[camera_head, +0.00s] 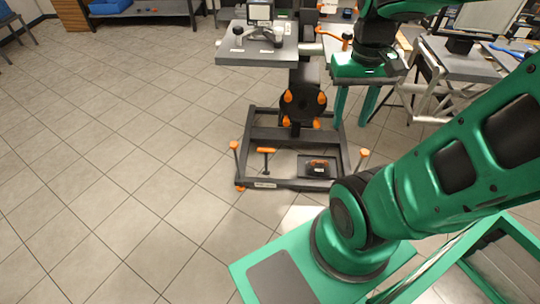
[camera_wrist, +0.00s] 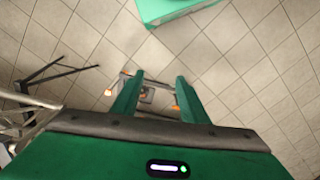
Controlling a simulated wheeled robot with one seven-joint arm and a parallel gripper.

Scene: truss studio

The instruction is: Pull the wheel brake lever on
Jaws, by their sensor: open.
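A dark stand has a low rectangular base frame (camera_head: 290,184) on the floor in the head view. Orange-ended levers rise from it: one at the left front corner (camera_head: 234,146), a T-shaped one inside the frame (camera_head: 266,151), and one at the right front corner (camera_head: 364,153). A small label (camera_head: 265,185) sits on the front bar; I cannot read it, nor tell which lever is the wheel brake. My gripper (camera_head: 354,118) points down above the frame's right rear side, open and empty. In the wrist view its fingers (camera_wrist: 157,98) stand apart, with part of the base far below between them.
A grey plate (camera_head: 240,55) with a device on it tops the stand. Orange knobs (camera_head: 288,97) ring its hub. A dark tray (camera_head: 309,170) with a red-orange item lies in the frame. A grey-topped trestle (camera_head: 468,64) stands right. The floor at left (camera_head: 110,150) is clear.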

